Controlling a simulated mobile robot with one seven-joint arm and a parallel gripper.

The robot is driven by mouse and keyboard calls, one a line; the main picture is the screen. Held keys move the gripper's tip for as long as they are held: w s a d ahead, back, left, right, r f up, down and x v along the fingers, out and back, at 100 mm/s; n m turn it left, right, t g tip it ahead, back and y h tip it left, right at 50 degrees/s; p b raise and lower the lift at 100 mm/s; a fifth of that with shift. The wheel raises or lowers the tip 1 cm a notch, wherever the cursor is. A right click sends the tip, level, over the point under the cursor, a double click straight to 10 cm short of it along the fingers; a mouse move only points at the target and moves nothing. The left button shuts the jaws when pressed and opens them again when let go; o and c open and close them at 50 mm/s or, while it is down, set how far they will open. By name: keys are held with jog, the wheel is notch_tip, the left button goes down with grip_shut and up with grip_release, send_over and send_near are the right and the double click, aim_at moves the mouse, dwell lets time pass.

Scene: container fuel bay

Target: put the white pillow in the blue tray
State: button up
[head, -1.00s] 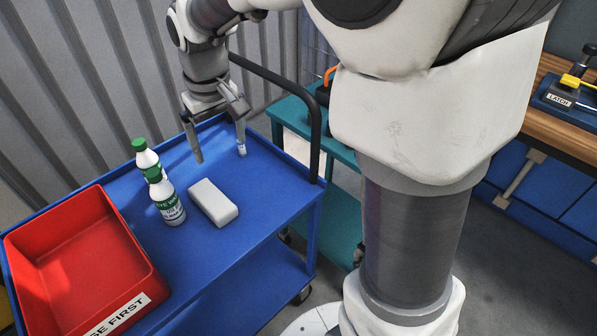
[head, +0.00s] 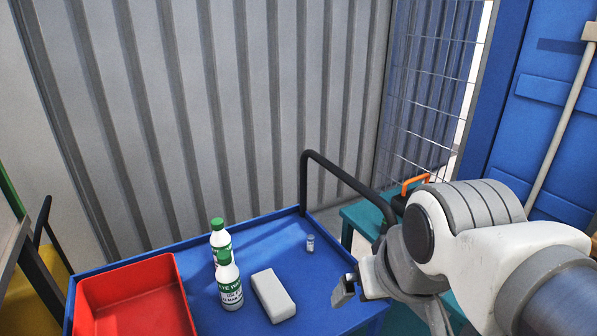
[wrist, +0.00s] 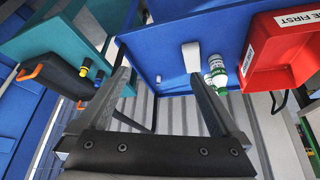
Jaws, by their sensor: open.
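A white, block-like object with rounded edges (head: 273,296) lies on the blue cart top. It is the only thing that could match the white pillow, and it also shows in the wrist view (wrist: 191,56). No separate blue tray shows; the cart top (head: 335,270) is blue with a low raised rim. My gripper (wrist: 157,74) is open, with nothing between its fingers.
A red bin (head: 84,292) sits on the cart's left. Two white bottles, one with a green cap (head: 217,225), stand between bin and block. A small vial (head: 310,243) stands behind the block. A black handle (head: 345,180) rises at the cart's back right. A teal cart (head: 362,218) stands beyond.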

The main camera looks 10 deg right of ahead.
jog(key=n+g+y+p, duration=0.2)
jog(key=n, duration=0.3)
send_over(272, 289)
jog(key=s, duration=0.2)
jog(key=f, duration=2)
jog(key=shift+s+d+f, duration=0.1)
jog(key=shift+d+f, duration=0.25)
jog(key=shift+f, duration=0.05)
jog(key=shift+w+b+x, duration=0.2)
jog(key=shift+b+x, duration=0.8)
jog(key=shift+x, duration=1.95)
jog(key=shift+d+r, duration=0.1)
jog(key=shift+d, duration=0.05)
jog(key=shift+c, duration=0.2)
